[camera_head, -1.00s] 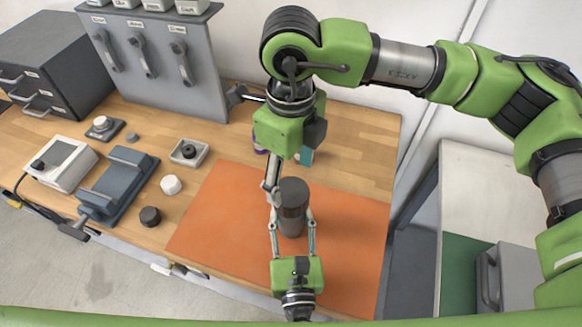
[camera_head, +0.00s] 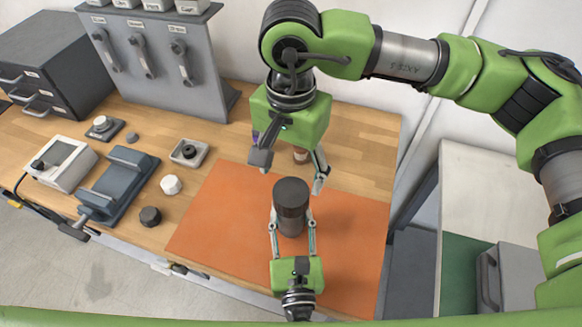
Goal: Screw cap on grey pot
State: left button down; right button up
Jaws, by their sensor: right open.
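The grey pot (camera_head: 291,226) stands upright on the orange mat (camera_head: 220,225). A dark, slightly wider cap (camera_head: 291,192) sits on top of it; I cannot tell how tightly it is seated. My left gripper (camera_head: 292,216) reaches in from the near edge, with one finger on each side of the pot, shut on its body. My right gripper (camera_head: 292,176) is above and just behind the cap. Its fingers are spread wide, empty and apart from the cap.
A black knob-like piece (camera_head: 150,216) and a white one (camera_head: 171,184) lie left of the mat. A grey-blue fixture (camera_head: 118,184) and a white device with a screen (camera_head: 60,163) stand further left. A small brown item (camera_head: 300,155) is partly hidden behind my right gripper. The mat's left side is clear.

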aim_at(291, 191)
jog(key=shift+n, duration=0.9)
jog(key=shift+f, duration=3.95)
